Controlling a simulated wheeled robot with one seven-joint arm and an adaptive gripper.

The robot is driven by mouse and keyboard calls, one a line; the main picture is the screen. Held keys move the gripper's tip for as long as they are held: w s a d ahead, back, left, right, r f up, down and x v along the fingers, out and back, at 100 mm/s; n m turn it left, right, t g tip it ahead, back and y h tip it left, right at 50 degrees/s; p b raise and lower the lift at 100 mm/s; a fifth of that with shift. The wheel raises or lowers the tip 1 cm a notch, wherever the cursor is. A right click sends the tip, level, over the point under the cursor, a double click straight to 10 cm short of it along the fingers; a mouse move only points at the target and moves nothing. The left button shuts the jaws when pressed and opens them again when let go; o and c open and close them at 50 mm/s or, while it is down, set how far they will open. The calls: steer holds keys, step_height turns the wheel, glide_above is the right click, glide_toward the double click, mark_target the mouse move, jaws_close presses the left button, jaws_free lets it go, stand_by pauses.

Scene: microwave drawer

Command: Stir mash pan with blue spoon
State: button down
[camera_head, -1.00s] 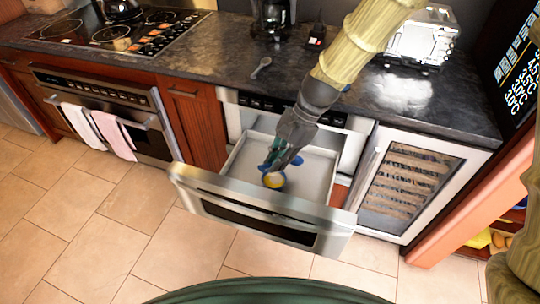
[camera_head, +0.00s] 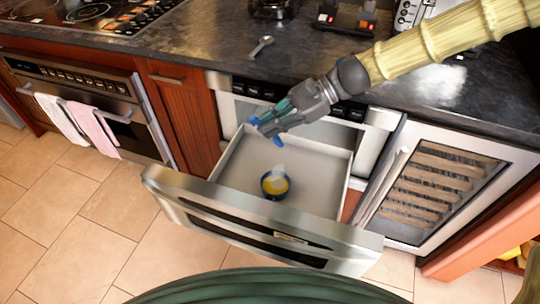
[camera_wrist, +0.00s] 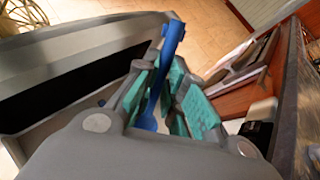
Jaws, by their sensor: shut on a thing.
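The small blue mash pan (camera_head: 275,196) sits on the floor of the open microwave drawer (camera_head: 236,176), with yellow mash (camera_head: 276,184) inside and a pale wisp above it. My gripper (camera_head: 270,128) is above the back of the drawer, behind the pan and apart from it. It is shut on the blue spoon (camera_head: 277,141), whose ends show on both sides of the fingers. In the wrist view the spoon (camera_wrist: 174,38) stands lengthwise between the teal finger pads (camera_wrist: 160,95). The pads hide part of it.
The drawer front (camera_head: 250,222) juts out over the tiled floor. The dark counter (camera_head: 215,55) behind holds a grey spoon-like utensil (camera_head: 261,46) and appliances. A wine cooler (camera_head: 435,180) stands right of the drawer, and an oven (camera_head: 85,105) is at the left.

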step_height(320, 180, down, 21)
steer(key=y+b, duration=0.1)
steer(key=b, duration=1.1)
steer(key=shift+w, duration=0.45)
steer(key=shift+d, duration=0.1)
stand_by(0.4)
